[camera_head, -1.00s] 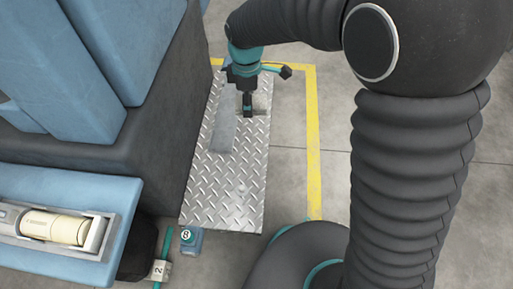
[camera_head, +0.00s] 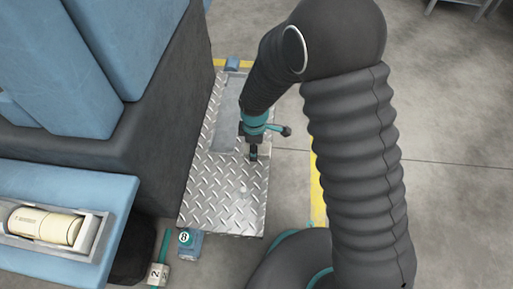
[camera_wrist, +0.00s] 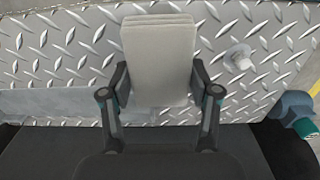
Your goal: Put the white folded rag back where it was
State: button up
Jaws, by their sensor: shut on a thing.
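The white folded rag (camera_wrist: 160,55) shows in the wrist view as a pale, layered block between my two fingers. My gripper (camera_wrist: 160,95) is shut on it, one finger against each side. In the head view my gripper (camera_head: 253,154) points down over the middle right part of the diamond-pattern metal plate (camera_head: 215,195). The rag cannot be made out there. The gap between rag and plate cannot be judged.
A small pale knob (camera_wrist: 238,57) stands on the plate. A blue box marked 8 (camera_head: 188,244) and a white tag marked 2 (camera_head: 158,273) are at the near end. Blue machinery (camera_head: 75,215) with a cream cylinder (camera_head: 45,225) borders the left. Open floor (camera_head: 450,130) lies right.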

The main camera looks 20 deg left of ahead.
jog(key=w+f, duration=0.1)
jog(key=w+a+f, duration=0.1)
jog(key=w, duration=0.1)
jog(key=shift+w+f, duration=0.15)
jog(key=shift+w, duration=0.1)
jog(key=shift+a+f+b, duration=0.1)
jog(key=shift+f+b, duration=0.2)
jog(key=shift+f, duration=1.65)
jog(key=shift+f, duration=0.2)
jog(key=o, duration=1.2)
jog(key=shift+r, duration=0.1)
jog(key=shift+o, duration=0.2)
notch_tip(320, 180, up, 12)
jog(key=p, duration=0.1)
jog(key=shift+r, duration=0.15)
